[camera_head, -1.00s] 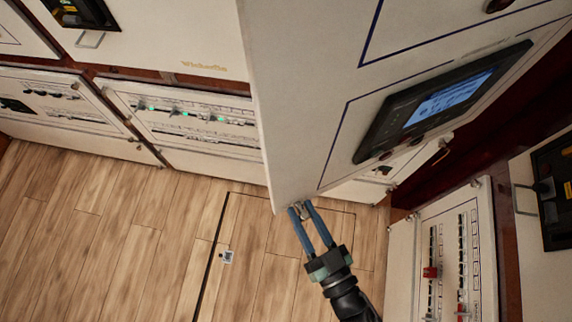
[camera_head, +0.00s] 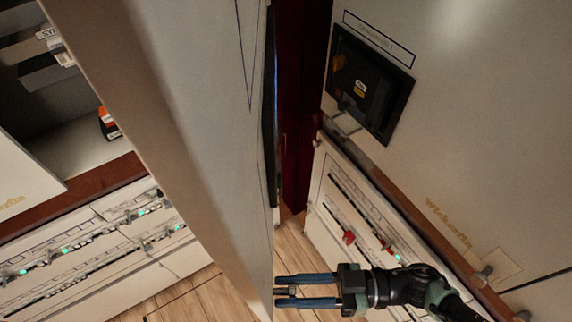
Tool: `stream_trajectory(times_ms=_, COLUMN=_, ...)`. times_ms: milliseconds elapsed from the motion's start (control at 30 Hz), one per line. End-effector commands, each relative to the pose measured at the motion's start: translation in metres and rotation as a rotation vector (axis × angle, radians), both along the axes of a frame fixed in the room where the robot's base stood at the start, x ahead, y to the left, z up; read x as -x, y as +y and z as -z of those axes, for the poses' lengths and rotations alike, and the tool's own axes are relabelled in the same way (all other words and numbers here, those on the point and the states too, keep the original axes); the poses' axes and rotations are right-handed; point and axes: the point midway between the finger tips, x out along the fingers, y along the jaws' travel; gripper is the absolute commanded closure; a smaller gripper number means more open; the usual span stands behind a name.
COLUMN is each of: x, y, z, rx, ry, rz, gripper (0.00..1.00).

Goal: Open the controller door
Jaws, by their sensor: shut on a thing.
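The controller door (camera_head: 195,90) is a tall pale grey panel that stands swung out, seen at a steep angle in the head view. Its dark display unit (camera_head: 270,120) shows nearly edge-on. Open cabinet space (camera_head: 65,125) shows to the left of the door. My gripper (camera_head: 280,291) comes from the right with its blue fingers level. It is shut on a small metal latch piece (camera_head: 286,291) at the door's lower part. The fingertips are against the door face, and the latch is partly hidden between them.
A breaker row with red levers (camera_head: 349,237) is at the lower right, close to my arm. Above it is a cabinet with a black breaker (camera_head: 368,85) and wire handle. Breaker rows with green lights (camera_head: 75,252) are at lower left. Wooden floor (camera_head: 180,300) shows below.

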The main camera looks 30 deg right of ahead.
Motion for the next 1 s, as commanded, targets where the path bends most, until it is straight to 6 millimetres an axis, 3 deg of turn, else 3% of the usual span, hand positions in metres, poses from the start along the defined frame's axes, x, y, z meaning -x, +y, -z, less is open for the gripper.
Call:
stream_trajectory(times_ms=200, x=0.0, y=0.0, z=0.001, rx=0.004, ry=0.001, rz=-0.002, gripper=1.0)
stream_trajectory(times_ms=233, x=0.0, y=0.0, z=0.001, rx=0.004, ry=0.001, rz=-0.002, gripper=0.61)
stream_trajectory(times_ms=367, x=0.0, y=0.0, z=0.001, rx=0.003, ry=0.001, rz=-0.001, gripper=0.37)
stream_trajectory(times_ms=733, x=0.0, y=0.0, z=-0.003, rx=0.003, ry=0.001, rz=0.0, gripper=0.36)
stream_trajectory(times_ms=1000, x=0.0, y=-0.001, z=-0.044, rx=0.005, ry=0.0, rz=0.0, gripper=0.36)
